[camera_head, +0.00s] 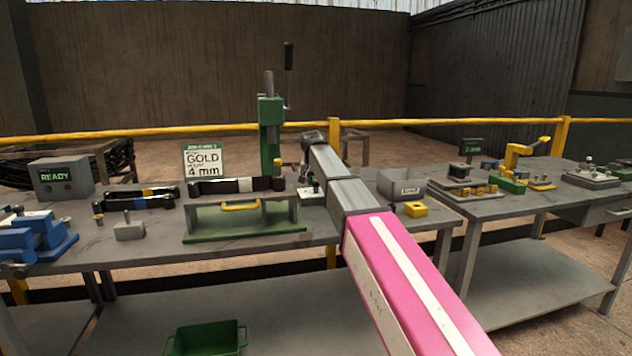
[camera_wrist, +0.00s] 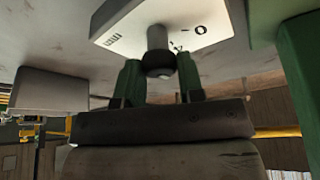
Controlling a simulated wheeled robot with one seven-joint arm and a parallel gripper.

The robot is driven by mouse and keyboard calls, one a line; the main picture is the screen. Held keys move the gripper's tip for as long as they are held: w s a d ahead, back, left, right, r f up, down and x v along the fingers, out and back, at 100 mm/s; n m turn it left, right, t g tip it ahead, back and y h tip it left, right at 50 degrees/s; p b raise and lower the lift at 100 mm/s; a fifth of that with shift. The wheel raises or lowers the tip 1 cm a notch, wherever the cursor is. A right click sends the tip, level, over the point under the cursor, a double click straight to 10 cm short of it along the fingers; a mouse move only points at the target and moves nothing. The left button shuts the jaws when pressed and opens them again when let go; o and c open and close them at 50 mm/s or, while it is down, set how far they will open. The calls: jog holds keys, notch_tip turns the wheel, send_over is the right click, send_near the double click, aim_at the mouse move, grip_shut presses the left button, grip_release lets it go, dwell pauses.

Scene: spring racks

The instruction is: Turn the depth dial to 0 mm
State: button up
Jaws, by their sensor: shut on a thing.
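The depth dial's dark knob (camera_wrist: 158,70) sits on a grey post (camera_wrist: 157,38) over a white plate (camera_wrist: 215,30) in the wrist view. A "0" and other marks show on the plate; some are too small to read. My gripper (camera_wrist: 159,66) has its two green fingers on either side of the knob, shut on it. In the head view my arm ends beside the green press (camera_head: 271,130), and its links hide most of the gripper and dial. A sign (camera_head: 203,161) there reads "GOLD" and "4 mm".
A green-based rack (camera_head: 245,236) with a dark bar and yellow handle stands left of my arm. A grey box (camera_head: 401,185) and a yellow block (camera_head: 416,209) are on the right. A grey box (camera_wrist: 48,92) is also close in the wrist view.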

jog(key=shift+n, duration=0.3)
jog(key=n+y, duration=0.2)
jog(key=n, duration=0.2)
jog(key=shift+d, duration=0.1)
jog(key=n, duration=0.2)
jog(key=n+g+y, duration=0.1)
jog(key=n, duration=0.2)
jog(key=shift+y, duration=0.3)
jog(key=shift+n, duration=0.3)
jog(key=o, duration=0.9)
jog(key=shift+d+r, duration=0.1)
jog(key=shift+r, duration=0.05)
jog(key=v, duration=1)
jog(key=shift+r, duration=0.3)
